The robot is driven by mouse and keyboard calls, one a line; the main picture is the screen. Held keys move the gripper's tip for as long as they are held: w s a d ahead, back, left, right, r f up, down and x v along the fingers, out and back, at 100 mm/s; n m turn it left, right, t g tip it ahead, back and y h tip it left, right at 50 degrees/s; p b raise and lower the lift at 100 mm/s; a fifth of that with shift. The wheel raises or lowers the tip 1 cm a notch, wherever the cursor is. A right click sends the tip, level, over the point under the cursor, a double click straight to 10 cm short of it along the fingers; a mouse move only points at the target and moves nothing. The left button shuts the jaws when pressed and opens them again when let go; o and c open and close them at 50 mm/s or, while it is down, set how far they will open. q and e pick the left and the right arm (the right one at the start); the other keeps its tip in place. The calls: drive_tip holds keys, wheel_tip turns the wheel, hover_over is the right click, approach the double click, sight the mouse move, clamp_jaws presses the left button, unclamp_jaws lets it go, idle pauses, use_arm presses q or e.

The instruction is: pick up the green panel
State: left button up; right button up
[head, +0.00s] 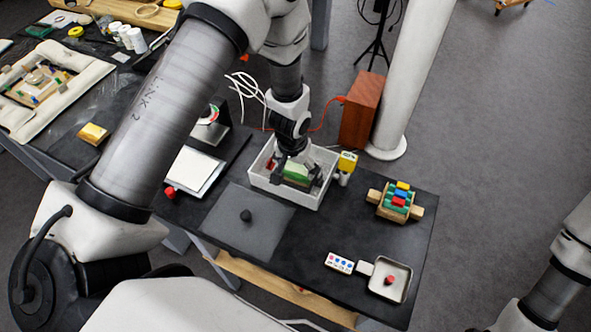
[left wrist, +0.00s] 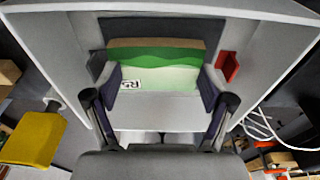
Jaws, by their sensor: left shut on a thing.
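The green panel (head: 297,171) shows light and dark green bands with a tan edge. It is in the white open box (head: 259,178) on the black table. In the left wrist view the panel (left wrist: 160,68) sits between my fingers, with a small black-and-white label at its lower left. My left gripper (head: 293,167) reaches down into the box and is shut on the panel; its fingers (left wrist: 160,85) press the panel's two ends. I cannot tell whether the panel touches the box floor. My right gripper is out of view; only part of that arm shows at lower right.
A red piece (left wrist: 228,66) lies in the box beside the panel. A yellow-topped item (head: 347,162) stands just outside the box. A wooden rack of coloured blocks (head: 396,200), a small tray (head: 401,268) and a grey mat (head: 225,225) are on the table. The table's right part has bare room.

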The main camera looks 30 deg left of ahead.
sight(296, 169)
use_arm(q)
drive_tip(key=shift+s+f, duration=0.1)
drive_tip(key=shift+s, duration=0.05)
wheel_tip(296, 169, up, 4)
drive_tip(key=p, duration=0.3)
drive_tip(key=shift+f+p, duration=0.2)
drive_tip(key=shift+p, duration=0.15)
clamp_jaws()
wheel_tip(296, 169, up, 6)
drive_tip(key=p, duration=0.6)
drive_tip(key=shift+r, duration=0.2)
drive_tip(key=c, duration=0.7)
unclamp_jaws()
drive_tip(key=shift+w+f, duration=0.1)
drive_tip(key=shift+w, duration=0.1)
drive_tip(key=o, duration=1.3)
drive_tip(key=shift+o, duration=0.2)
